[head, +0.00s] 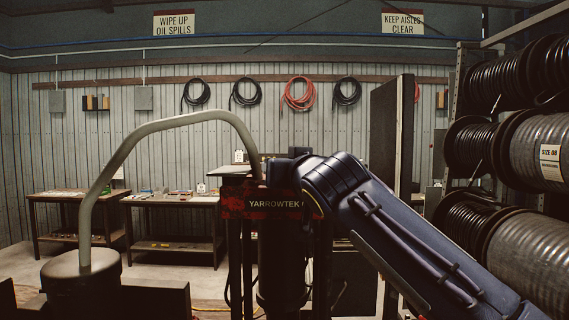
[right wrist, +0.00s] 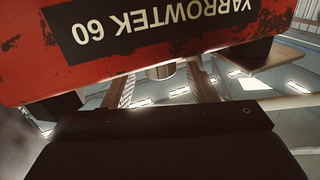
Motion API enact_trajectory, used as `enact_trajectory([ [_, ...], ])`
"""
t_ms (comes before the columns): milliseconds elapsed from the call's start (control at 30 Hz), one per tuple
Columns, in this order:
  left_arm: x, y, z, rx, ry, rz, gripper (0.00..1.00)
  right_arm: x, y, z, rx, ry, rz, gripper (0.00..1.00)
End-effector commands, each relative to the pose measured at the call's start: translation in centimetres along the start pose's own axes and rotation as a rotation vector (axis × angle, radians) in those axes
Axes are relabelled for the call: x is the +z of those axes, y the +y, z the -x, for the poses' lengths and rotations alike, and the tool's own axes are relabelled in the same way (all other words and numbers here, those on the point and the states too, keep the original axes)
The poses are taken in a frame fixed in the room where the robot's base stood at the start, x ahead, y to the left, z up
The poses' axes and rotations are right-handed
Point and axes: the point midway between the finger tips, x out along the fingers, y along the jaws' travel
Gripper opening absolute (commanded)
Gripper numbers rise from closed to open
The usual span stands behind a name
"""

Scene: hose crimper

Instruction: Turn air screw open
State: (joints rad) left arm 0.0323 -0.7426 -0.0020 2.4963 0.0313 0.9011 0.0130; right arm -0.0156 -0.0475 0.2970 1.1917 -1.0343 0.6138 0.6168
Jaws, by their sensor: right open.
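The red crimper head labelled YARROWTEK (head: 250,203) stands at the centre of the head view. Its underside or face fills the top of the right wrist view, with an upside-down "YARROWTEK 60" label (right wrist: 135,28). My right arm comes in from the right and bends at the crimper, hiding part of it; its gripper does not show in the head view. In the right wrist view my right gripper (right wrist: 165,88) is open, its two fingers pointing up under the red body. A small round metal part (right wrist: 160,71), possibly the air screw, shows between the fingers, apart from them. My left gripper is not in view.
A grey bent pipe (head: 150,124) arches from a dark drum (head: 82,272) at the left to the crimper. Hose reels (head: 540,145) crowd the right side, and a dark upright panel (head: 391,135) stands behind my arm. Workbenches (head: 172,200) line the back wall.

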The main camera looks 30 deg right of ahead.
Motion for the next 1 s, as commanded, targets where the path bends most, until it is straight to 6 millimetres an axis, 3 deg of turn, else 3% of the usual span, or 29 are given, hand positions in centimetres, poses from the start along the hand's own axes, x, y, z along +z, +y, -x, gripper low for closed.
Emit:
enact_trajectory([
  [267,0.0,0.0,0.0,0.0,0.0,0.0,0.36,0.1,0.0,-0.2,0.0,0.0,0.0,0.5],
  [600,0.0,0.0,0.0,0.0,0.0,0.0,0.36,0.1,0.0,-0.2,0.0,-0.001,-0.001,0.07],
  [1000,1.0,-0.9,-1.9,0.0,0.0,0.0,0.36,0.4,-0.6,-0.3,0.147,0.004,0.001,0.07],
])
